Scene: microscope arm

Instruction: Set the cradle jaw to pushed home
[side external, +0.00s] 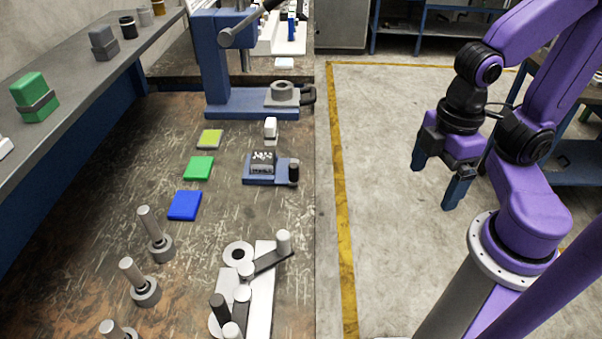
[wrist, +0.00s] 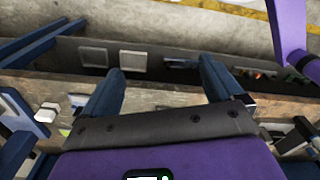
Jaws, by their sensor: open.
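A small blue fixture (side external: 254,181) sits on the wooden bench in the side external view. It holds a dark block with white marks (side external: 262,163), and a black knob (side external: 294,172) stands at its right end. This looks like the cradle with its jaw; how far in the jaw sits I cannot tell. My gripper (side external: 438,178) is open and empty, over the floor to the right of the bench and well apart from the fixture. In the wrist view its two fingers (wrist: 161,72) are spread with nothing between them. I cannot make out the cradle surely there.
A blue press (side external: 215,62) stands behind the fixture, and a small white block (side external: 270,128) lies between them. Coloured pads (side external: 185,205) lie to the left. Grey levers (side external: 262,290) and upright pegs (side external: 150,232) stand in front. The floor between bench and arm is clear.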

